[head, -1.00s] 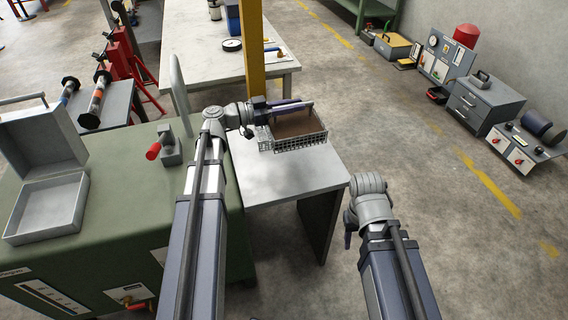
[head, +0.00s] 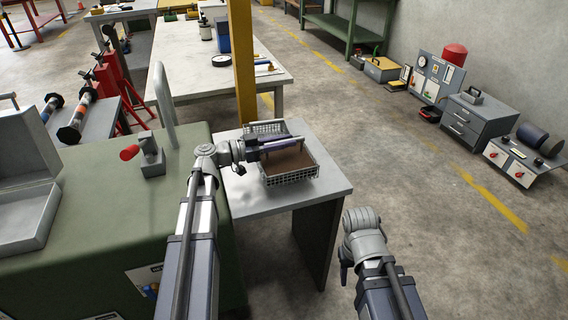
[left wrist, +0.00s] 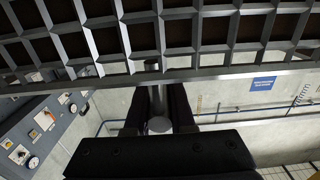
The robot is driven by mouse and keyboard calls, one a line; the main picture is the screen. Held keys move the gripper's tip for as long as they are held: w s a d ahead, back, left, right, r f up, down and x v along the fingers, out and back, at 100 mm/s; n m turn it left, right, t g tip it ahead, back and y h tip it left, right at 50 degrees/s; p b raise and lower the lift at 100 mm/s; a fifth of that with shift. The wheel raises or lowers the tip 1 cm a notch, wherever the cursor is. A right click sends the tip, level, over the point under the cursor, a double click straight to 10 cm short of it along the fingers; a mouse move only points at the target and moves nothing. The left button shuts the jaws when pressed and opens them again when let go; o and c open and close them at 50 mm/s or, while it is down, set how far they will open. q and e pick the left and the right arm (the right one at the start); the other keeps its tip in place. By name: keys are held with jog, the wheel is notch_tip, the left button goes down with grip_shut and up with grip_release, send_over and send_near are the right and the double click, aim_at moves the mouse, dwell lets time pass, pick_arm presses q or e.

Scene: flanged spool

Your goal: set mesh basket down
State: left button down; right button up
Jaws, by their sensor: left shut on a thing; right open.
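The mesh basket (head: 292,178) is a light wire tray with a brown inside, over the back right of the small grey table (head: 256,203) in the head view. It looks level; I cannot tell whether its bottom touches the top. My left gripper (head: 288,143) reaches across it from the left and is shut on its raised handle bar. In the left wrist view the mesh wall (left wrist: 130,40) fills the top, with the dark fingers (left wrist: 160,105) below it. My right gripper (head: 346,268) hangs right of the table, empty and mostly hidden by its wrist.
A yellow post (head: 242,60) stands just behind the table. A green cabinet (head: 110,215) with a curved grey handle adjoins at left. A long pale workbench (head: 195,70) lies behind. The floor to the right is open up to the grey drawer unit (head: 484,115).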

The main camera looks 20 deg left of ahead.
aim_at(300, 150)
pick_arm(q)
jog(key=shift+f, duration=0.45)
pick_arm(e)
jog(key=shift+f, duration=0.45)
pick_arm(q)
notch_tip(300, 150, down, 4)
jog(key=b, duration=0.3)
jog(key=shift+r+b, duration=0.25)
jog(key=shift+b, duration=0.1)
pick_arm(e)
notch_tip(300, 150, down, 4)
jog(key=shift+r, duration=0.25)
pick_arm(q)
jog(key=shift+f, duration=0.15)
jog(key=c, duration=0.8)
grip_release()
jog(key=shift+o, duration=0.2)
pick_arm(e)
jog(key=shift+f, duration=0.1)
pick_arm(q)
jog(key=shift+s+a+r, duration=0.1)
jog(key=shift+a+r, duration=0.05)
jog(key=shift+r, duration=0.05)
jog(key=v, duration=1.1)
jog(key=shift+s+a, duration=0.2)
